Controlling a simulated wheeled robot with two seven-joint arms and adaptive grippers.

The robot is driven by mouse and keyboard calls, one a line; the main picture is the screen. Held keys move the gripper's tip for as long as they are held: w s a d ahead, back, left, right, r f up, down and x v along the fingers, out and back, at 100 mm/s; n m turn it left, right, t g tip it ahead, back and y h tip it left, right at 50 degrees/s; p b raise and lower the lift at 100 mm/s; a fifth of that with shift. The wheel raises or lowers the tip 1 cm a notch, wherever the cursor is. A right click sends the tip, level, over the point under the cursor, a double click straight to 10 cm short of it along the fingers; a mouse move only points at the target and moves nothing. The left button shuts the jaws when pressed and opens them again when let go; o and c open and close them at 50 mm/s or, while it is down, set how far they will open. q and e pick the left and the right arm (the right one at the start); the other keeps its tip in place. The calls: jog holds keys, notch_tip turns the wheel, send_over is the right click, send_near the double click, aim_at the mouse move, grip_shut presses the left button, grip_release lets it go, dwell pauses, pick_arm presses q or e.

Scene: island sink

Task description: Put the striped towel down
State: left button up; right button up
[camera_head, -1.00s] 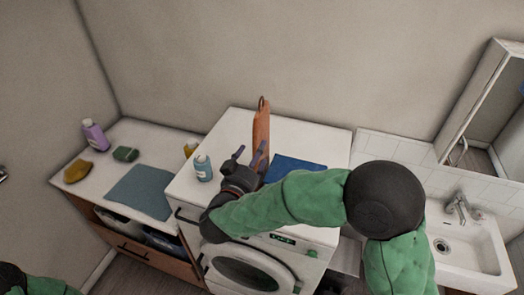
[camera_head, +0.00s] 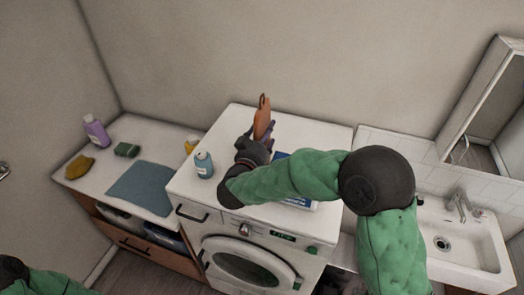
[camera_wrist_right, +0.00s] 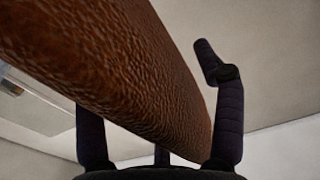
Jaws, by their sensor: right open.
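I see no cloth with clear stripes. A tall reddish-brown thing with a leathery surface (camera_head: 263,108) stands up at the back of the washing machine top, its lower part hidden behind my right gripper (camera_head: 262,134). In the right wrist view the brown thing (camera_wrist_right: 110,65) fills the space between the spread dark fingers, close to the palm. The right gripper is open around it. A plain blue-grey cloth (camera_head: 143,188) lies flat on the counter at left. My left gripper is out of view; only part of its arm shows at bottom left.
The washing machine (camera_head: 213,218) carries a blue bottle (camera_head: 203,165) and a blue-and-white flat thing (camera_head: 300,203), partly under my arm. A yellow bottle (camera_head: 191,144), purple bottle (camera_head: 95,131), green sponge (camera_head: 127,150) and yellow sponge (camera_head: 79,167) are left. The sink (camera_head: 462,235) is right.

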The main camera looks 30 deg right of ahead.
grip_shut()
